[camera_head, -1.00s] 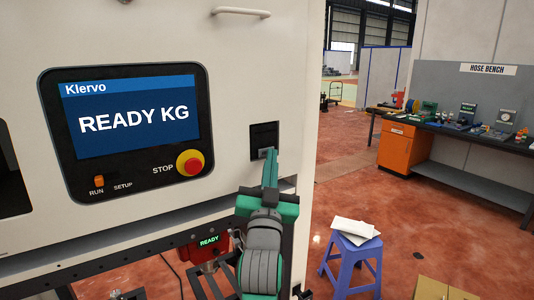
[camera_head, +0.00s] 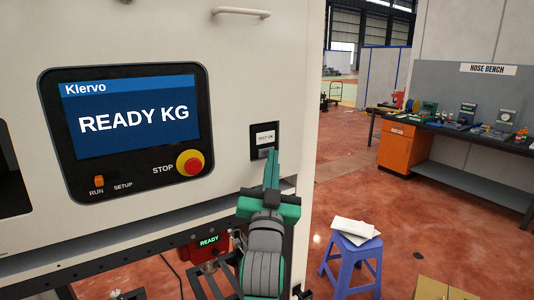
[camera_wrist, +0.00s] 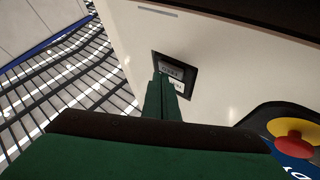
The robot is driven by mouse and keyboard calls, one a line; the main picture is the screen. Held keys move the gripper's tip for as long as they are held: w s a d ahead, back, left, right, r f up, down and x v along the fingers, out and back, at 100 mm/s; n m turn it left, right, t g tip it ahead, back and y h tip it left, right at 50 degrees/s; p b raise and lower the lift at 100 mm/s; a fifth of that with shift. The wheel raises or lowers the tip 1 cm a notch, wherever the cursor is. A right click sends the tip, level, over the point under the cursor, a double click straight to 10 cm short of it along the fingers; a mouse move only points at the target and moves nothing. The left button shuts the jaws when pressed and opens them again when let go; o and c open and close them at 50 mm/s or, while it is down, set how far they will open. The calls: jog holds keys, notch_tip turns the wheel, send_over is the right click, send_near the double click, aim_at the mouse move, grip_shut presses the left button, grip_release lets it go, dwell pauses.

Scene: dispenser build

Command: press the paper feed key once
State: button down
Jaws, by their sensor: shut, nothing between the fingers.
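A small black printer unit (camera_head: 254,140) is set in the white machine panel, right of the screen. A white paper slip (camera_head: 265,138) reading "TEST OK" shows in its upper part. A grey key (camera_head: 265,153) sits below the slip, partly hidden by my fingertips. My gripper (camera_head: 272,154) is shut and empty, its green fingers pointing up at the unit's lower edge. In the wrist view the fingertips (camera_wrist: 165,78) lie over the unit (camera_wrist: 188,62), and part of the slip (camera_wrist: 178,86) shows beside them. I cannot tell whether they touch the key.
The display (camera_head: 135,115) reads "READY KG". A red stop button (camera_head: 190,162) and an orange run switch (camera_head: 98,181) are on the same panel. A blue stool (camera_head: 350,262) with papers and a hose bench (camera_head: 450,135) stand to the right.

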jog(key=shift+s+d, duration=0.2)
jog(key=shift+s, duration=0.1)
jog(key=shift+s+d, duration=0.1)
jog(key=shift+s+d, duration=0.7)
jog(key=shift+s, duration=0.3)
jog(key=shift+s+d, duration=0.7)
jog(key=shift+s, duration=0.25)
